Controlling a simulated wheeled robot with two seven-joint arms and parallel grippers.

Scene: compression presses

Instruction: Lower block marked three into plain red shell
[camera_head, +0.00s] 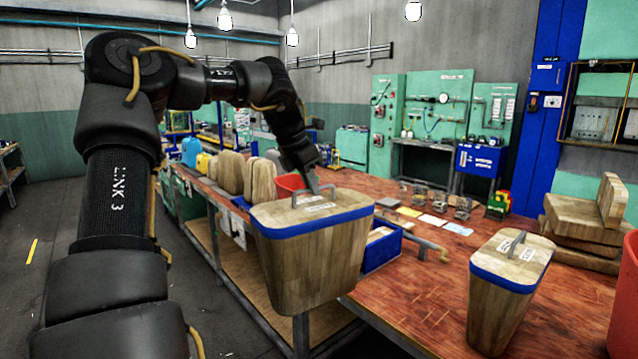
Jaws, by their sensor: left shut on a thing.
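My left gripper (314,188) is shut on the metal handle on top of a large wooden block (315,260) with a blue band around its upper edge. The block hangs upright in front of the bench edge, in the middle of the view. White labels lie on its top, but their marks are too small to read. A red shell (289,184) shows partly behind the held block. Another red shell (626,300) is cut off by the right edge. I cannot tell which one is plain. My right gripper is not in view.
A similar blue-banded block (507,264) with a handle stands on the red-brown bench (425,292) at the right. A blue bin (381,252) sits just behind the held block. Stacked wooden pieces (583,220) lie at the right. The bench between bin and standing block is mostly clear.

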